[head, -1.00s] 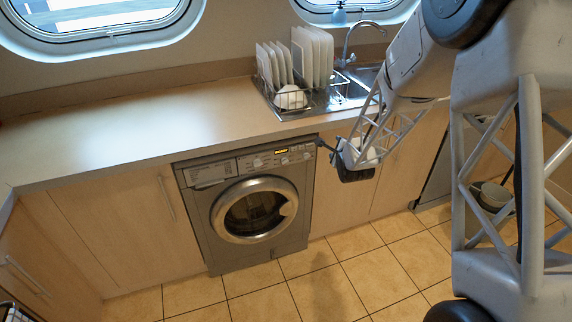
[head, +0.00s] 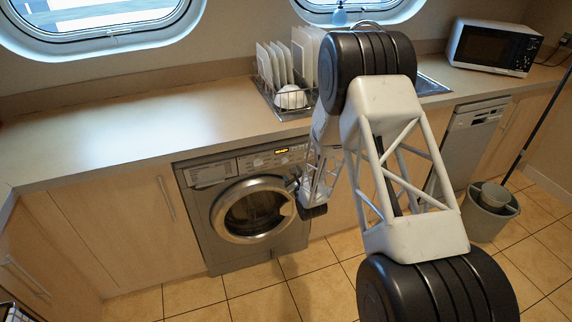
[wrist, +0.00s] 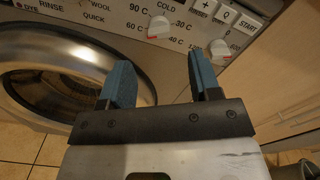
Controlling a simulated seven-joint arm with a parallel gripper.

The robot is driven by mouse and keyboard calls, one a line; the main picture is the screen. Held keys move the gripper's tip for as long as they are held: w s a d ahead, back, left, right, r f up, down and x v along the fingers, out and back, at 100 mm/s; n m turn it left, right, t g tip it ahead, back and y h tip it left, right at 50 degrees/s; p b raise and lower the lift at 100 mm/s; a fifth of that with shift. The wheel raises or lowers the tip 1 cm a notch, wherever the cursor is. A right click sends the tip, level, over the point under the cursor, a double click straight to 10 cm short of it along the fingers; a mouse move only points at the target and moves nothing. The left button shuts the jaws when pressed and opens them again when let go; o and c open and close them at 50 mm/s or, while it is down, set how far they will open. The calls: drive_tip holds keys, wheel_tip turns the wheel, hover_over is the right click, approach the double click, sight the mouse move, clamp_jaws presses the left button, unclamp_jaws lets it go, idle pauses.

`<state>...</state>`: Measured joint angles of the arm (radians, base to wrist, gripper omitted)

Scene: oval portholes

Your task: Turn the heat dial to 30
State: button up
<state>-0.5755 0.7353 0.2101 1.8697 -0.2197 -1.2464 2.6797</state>
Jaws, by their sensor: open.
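The washing machine (head: 200,225) stands under the counter. In the wrist view its heat dial (wrist: 159,27) is a white knob ringed by the marks 90 C, 60 C, COLD, 30 C and 40 C. I cannot tell for sure which mark it points at. My gripper (wrist: 160,60) is open and empty, its two blue fingers apart below the heat dial and not touching it.
A second white knob (wrist: 219,50) sits right of the heat dial, beyond the right finger. Buttons and START are above it. The round door (wrist: 75,48) bulges at the left. A dish rack (head: 292,97) and microwave (head: 494,46) stand on the counter; a bucket (head: 490,215) is at right.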

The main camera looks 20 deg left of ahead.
sight(286, 163)
drive_tip(key=shift+a+f, duration=0.1)
idle(0.4)
drive_tip(key=shift+x, duration=3.9)
drive_tip(key=c, duration=0.9)
